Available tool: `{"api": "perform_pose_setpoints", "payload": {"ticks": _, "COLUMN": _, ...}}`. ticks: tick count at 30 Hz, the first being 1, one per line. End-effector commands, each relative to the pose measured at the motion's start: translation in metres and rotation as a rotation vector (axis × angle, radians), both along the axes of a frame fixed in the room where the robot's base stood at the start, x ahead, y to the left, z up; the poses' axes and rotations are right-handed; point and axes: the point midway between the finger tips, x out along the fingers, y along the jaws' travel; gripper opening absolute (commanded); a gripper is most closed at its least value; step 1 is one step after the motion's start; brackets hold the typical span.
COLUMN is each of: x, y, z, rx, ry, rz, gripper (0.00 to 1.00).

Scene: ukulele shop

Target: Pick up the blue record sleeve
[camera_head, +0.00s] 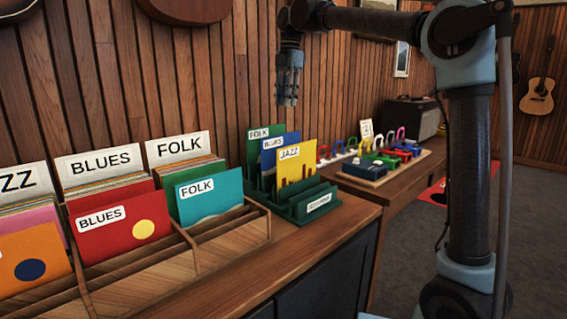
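The blue record sleeve (268,159) stands upright in a green slotted rack (297,213) on the wooden counter. Its white label reads BLUES. A green sleeve (252,150) labelled FOLK stands behind it. A yellow sleeve (296,165) labelled JAZZ stands in front and hides part of the blue one. My gripper (288,100) points down and appears above the rack in the picture, apart from the sleeves. Its fingers look close together and no held thing shows, but whether they are open or shut is unclear.
A wooden record bin (215,243) at left holds several sleeves, including a red BLUES sleeve (112,228) and a teal FOLK sleeve (210,196). Several small coloured objects sit on a wooden board (395,172) right of the rack. A wooden wall stands behind.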

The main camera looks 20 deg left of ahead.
Motion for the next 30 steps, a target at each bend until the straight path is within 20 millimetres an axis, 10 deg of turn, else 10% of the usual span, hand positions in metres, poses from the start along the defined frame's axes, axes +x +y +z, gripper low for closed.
{"api": "perform_pose_setpoints", "payload": {"ticks": 30, "x": -0.015, "y": 0.013, "z": -0.121, "rx": 0.001, "ry": 0.001, "rz": 0.026, "gripper": 0.28}}
